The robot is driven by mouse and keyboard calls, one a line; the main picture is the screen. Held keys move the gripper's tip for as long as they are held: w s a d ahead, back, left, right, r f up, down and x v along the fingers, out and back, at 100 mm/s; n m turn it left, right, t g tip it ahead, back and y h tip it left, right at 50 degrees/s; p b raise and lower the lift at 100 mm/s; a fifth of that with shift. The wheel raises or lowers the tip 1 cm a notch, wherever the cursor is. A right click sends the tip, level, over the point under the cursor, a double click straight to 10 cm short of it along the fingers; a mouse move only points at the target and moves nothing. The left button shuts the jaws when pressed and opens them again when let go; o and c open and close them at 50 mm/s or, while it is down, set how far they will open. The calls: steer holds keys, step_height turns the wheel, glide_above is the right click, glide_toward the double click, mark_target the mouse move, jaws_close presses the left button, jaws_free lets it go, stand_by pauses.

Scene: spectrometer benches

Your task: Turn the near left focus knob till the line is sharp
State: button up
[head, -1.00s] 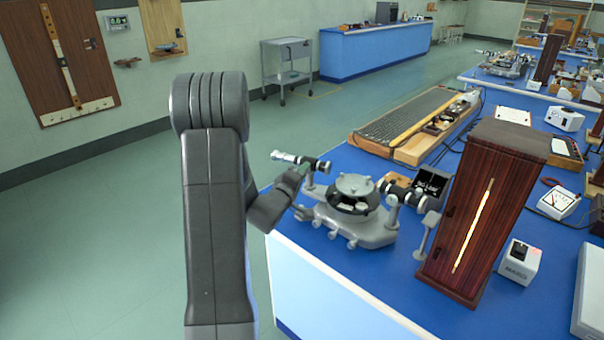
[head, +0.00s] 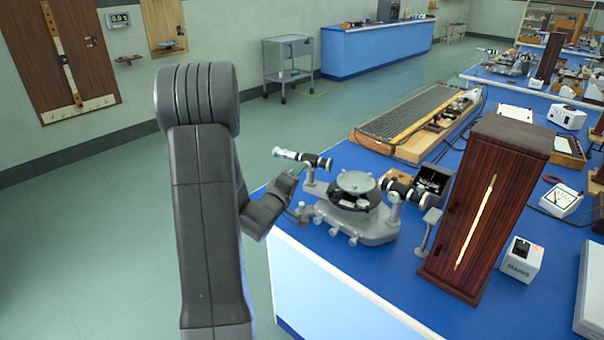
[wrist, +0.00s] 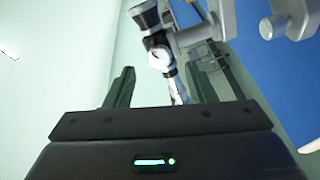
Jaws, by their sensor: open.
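A grey spectrometer (head: 352,226) stands at the near left corner of the blue bench. Its left tube (head: 289,155), silver with a black end, sticks out past the bench edge, and another black tube (head: 404,190) points right. I cannot clearly single out the focus knob. My gripper (head: 298,194) is beside and below the left tube, partly hidden by my own arm. In the wrist view my gripper (wrist: 163,85) is open, its dark fingers apart. The tube (wrist: 147,16) and a silver part (wrist: 161,52) show beyond and between the fingers, with no clear contact. No sharp line is visible.
A tall dark wooden case (head: 497,180) with a glowing slit stands right of the spectrometer, a small white box (head: 521,262) beside it. A long wooden apparatus (head: 408,130) lies behind. The floor left of the bench is clear.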

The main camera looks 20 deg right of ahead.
steer(key=b+v, duration=0.1)
steer(key=v, duration=0.8)
steer(key=shift+s+a, duration=0.25)
steer(key=shift+a, duration=0.05)
steer(key=p+x, duration=0.2)
steer(key=x, duration=1.2)
steer(key=shift+s, duration=0.1)
